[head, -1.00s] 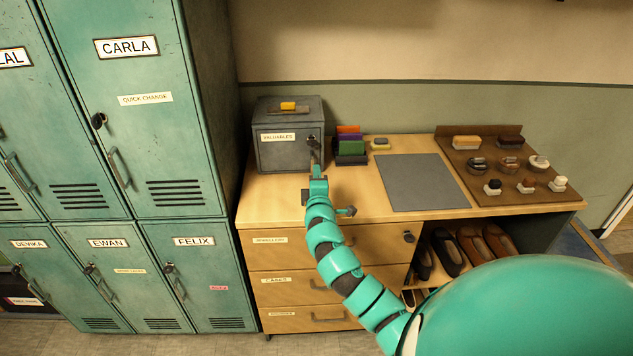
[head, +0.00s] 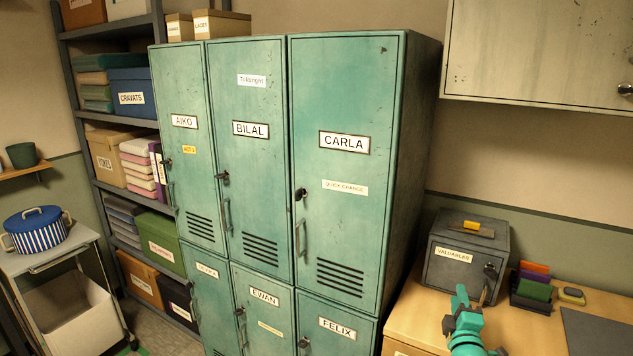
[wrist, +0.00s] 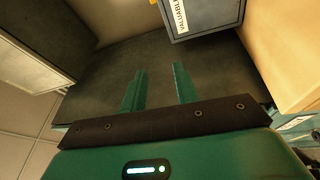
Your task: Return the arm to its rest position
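My arm shows at the lower right of the head view, and most of it is cut off by the bottom edge. My gripper (head: 461,293) is in front of the grey valuables box (head: 453,280), left of its lock (head: 490,270). In the wrist view my gripper (wrist: 159,84) has its two green fingers apart with nothing between them. The valuables box also shows at the top of the wrist view (wrist: 205,15), beyond the fingertips. I cannot tell the exact gap between gripper and box.
Green lockers (head: 335,95) stand left of the wooden counter (head: 413,315). A card holder (head: 532,290) and a grey mat (head: 600,333) lie right of the box. A wall cabinet (head: 540,55) hangs above. A trolley with a striped pot (head: 38,232) and shelves (head: 90,140) are at far left.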

